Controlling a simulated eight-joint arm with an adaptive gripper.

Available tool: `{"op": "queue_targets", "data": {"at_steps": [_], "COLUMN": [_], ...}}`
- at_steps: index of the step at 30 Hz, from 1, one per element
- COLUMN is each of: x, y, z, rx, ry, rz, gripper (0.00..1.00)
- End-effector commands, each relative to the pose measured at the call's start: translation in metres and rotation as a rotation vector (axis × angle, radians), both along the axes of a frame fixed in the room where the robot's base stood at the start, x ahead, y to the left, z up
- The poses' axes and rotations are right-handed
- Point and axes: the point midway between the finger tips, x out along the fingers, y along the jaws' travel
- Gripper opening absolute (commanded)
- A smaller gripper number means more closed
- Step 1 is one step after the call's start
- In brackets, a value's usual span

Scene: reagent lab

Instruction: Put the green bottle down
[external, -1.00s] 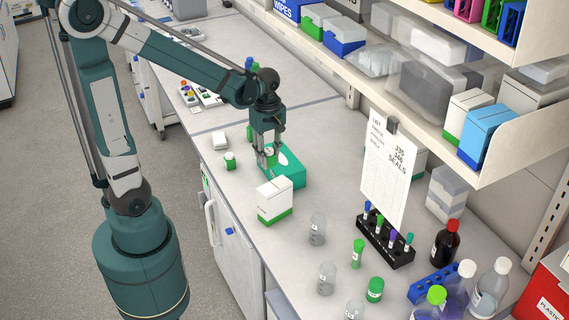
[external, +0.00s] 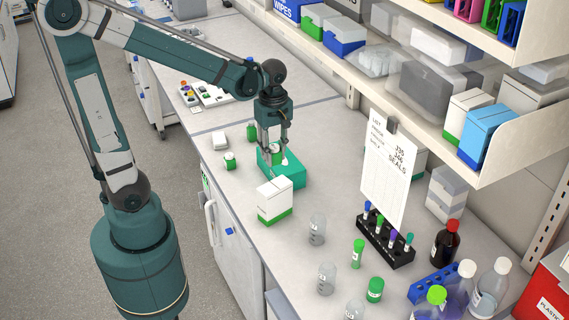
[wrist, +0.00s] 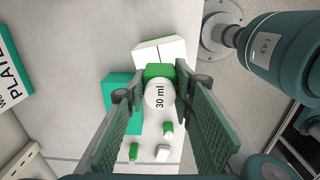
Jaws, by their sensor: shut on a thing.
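The green bottle (wrist: 159,92) with a white "30 ml" label sits between the fingers of my gripper (wrist: 158,88) in the wrist view. My gripper is shut on it. In the external view my gripper (external: 273,158) points down over the bench, in front of or above a teal box (external: 291,176); the bottle is partly hidden by the fingers there. I cannot tell whether its base touches anything. The teal box also shows left of the bottle in the wrist view (wrist: 113,88).
A white and green carton (external: 274,201) stands close in front of the teal box. Two small green bottles (external: 230,161) (external: 251,132) and a white item (external: 220,140) are on the left. Clear vials (external: 317,229) and a black tube rack (external: 385,243) stand nearer the camera.

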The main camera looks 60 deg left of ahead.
Motion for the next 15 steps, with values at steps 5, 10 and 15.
{"op": "queue_targets", "data": {"at_steps": [5, 10, 15], "x": [0.0, 0.001, 0.001], "y": [0.0, 0.0, 0.0], "z": [-0.01, -0.029, -0.048], "rx": [0.0, 0.0, 0.0], "ry": [0.0, 0.0, 0.0], "rz": [0.0, 0.0, 0.0], "gripper": [0.13, 0.13, 0.13]}}
